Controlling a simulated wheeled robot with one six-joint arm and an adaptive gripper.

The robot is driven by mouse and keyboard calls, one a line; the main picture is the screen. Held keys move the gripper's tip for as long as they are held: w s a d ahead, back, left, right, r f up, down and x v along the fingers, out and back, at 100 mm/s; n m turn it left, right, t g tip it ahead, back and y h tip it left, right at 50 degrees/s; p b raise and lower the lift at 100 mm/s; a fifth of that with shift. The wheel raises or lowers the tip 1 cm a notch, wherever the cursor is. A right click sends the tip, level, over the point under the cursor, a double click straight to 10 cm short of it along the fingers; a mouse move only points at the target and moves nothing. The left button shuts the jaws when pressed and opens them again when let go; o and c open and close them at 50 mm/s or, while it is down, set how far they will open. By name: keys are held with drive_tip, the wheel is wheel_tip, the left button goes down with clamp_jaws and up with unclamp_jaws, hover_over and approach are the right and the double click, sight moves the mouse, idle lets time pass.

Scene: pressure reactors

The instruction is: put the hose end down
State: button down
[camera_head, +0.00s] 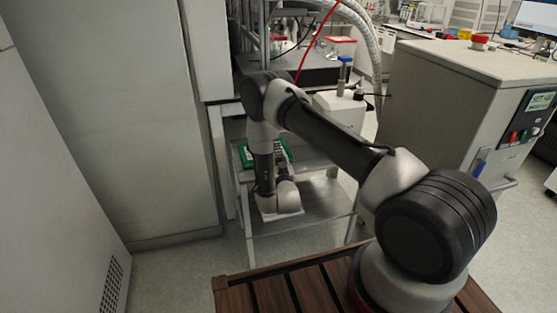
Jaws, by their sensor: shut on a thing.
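My arm reaches from the lower right up to its elbow and then down to its wrist (286,195) over the lower shelf of a metal cart (325,205). The jaws of my gripper are hidden, and I cannot make out what is between them. I cannot pick out the hose end. A thin red hose (318,40) runs down from the top edge and passes behind my arm. A thick whitish corrugated hose (372,45) hangs to its right. A pale flat patch shows just below my wrist; I cannot tell what it is.
A green tray-like item (246,156) lies on the cart, left of my forearm. A white device with a blue-capped part (345,68) stands behind my arm. A large grey cabinet unit (450,100) stands at right, tall panels (120,110) at left. The shelf right of my wrist looks bare.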

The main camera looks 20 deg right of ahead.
drive_tip(key=c, duration=1.6)
unclamp_jaws()
drive_tip(key=shift+f, duration=0.1)
drive_tip(key=o, duration=0.4)
